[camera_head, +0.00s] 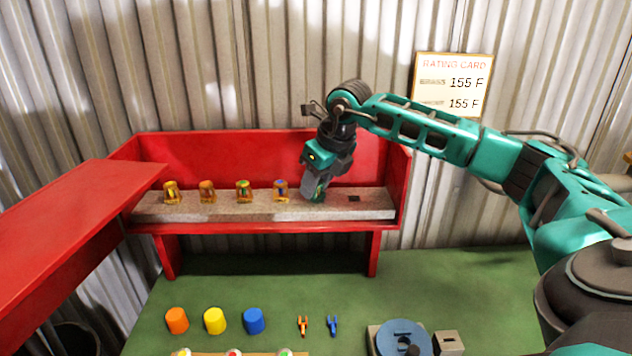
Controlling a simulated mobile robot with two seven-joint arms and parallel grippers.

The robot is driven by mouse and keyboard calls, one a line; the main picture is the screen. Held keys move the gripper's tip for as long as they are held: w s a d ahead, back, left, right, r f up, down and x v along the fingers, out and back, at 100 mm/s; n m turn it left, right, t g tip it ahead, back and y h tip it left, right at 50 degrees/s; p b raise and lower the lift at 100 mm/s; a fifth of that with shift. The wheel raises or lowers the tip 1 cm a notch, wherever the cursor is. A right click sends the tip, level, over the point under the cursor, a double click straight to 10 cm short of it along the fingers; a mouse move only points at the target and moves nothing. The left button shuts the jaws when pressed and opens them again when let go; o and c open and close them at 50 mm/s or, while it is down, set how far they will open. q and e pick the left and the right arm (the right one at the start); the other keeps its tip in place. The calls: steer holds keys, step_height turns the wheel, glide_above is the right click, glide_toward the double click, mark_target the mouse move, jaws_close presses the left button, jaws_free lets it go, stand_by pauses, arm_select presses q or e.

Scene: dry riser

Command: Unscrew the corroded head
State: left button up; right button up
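Several small brass-coloured heads stand in a row on a grey strip (240,213) inside the open red cabinet. From the left, the first head (171,192) shows yellow, the second head (207,192) looks browner and duller, the third head (243,191) shows green and the fourth head (281,191) shows blue-purple. I cannot tell for sure which is corroded. My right gripper (314,190) points down at the strip, just right of the fourth head. Its fingers are seen edge-on, and whether they hold anything is hidden. My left gripper is not in view.
A dark square hole (354,198) shows at the strip's right. A red lid (75,225) stands open at left. Orange (177,320), yellow (215,320) and blue caps (253,320) and two small forked pieces (303,325) lie on the green bench, near a blue disc (403,338). A rating card (452,85) hangs behind.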

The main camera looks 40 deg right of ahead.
steer(key=shift+a, duration=0.1)
jaws_close()
steer(key=n+y, duration=0.1)
steer(key=n, duration=0.2)
steer(key=n+y, duration=0.1)
steer(key=n, duration=0.1)
steer(key=shift+a+n+g, duration=0.15)
steer(key=shift+n+g, duration=0.25)
steer(key=shift+n, duration=0.3)
steer(key=n+g+y, duration=0.1)
steer(key=n, duration=0.4)
steer(key=shift+s+g+y, duration=0.1)
steer(key=shift+g+y, duration=0.3)
steer(key=shift+a, duration=0.1)
